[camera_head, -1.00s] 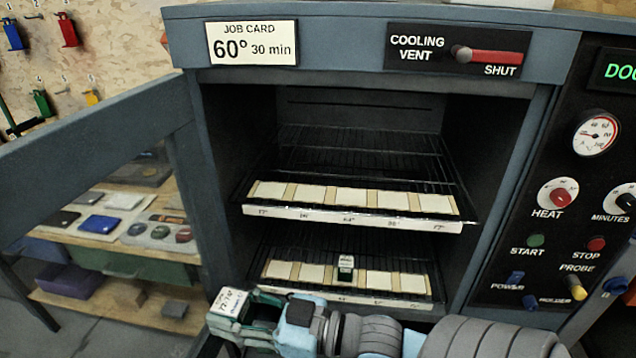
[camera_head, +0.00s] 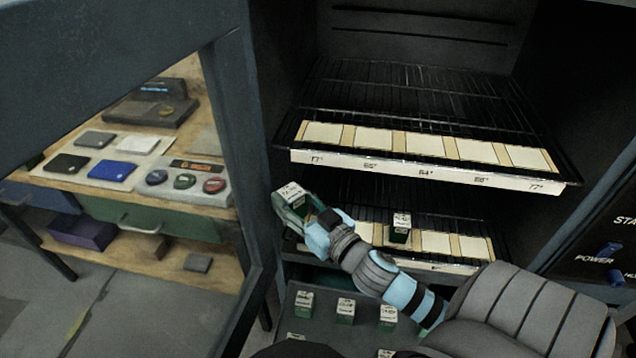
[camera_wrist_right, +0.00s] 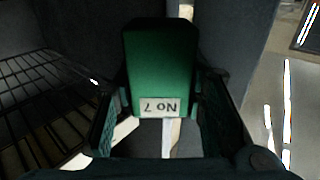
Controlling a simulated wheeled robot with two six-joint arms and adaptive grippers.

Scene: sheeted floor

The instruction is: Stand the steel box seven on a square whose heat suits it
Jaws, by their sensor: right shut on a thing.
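The steel box seven (camera_head: 289,192) is green with a white, finely printed top label. In the right wrist view the box (camera_wrist_right: 158,65) shows "No 7" between the fingers. My right gripper (camera_head: 300,208) is shut on it and holds it in front of the lower shelf's left end. The lower shelf has a row of pale squares (camera_head: 435,243); its left squares are hidden behind my gripper and arm. The upper shelf's squares (camera_head: 425,145) are bare, with heat figures on the front strip (camera_head: 400,170), 84° in the middle. My left gripper is not in view.
Another green box (camera_head: 399,229) stands on the lower shelf near its middle. Several similar boxes (camera_head: 345,311) stand below, under my arm. The open oven door (camera_head: 240,150) is close on the left. Beyond it is a bench (camera_head: 60,170) with pads and buttons.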

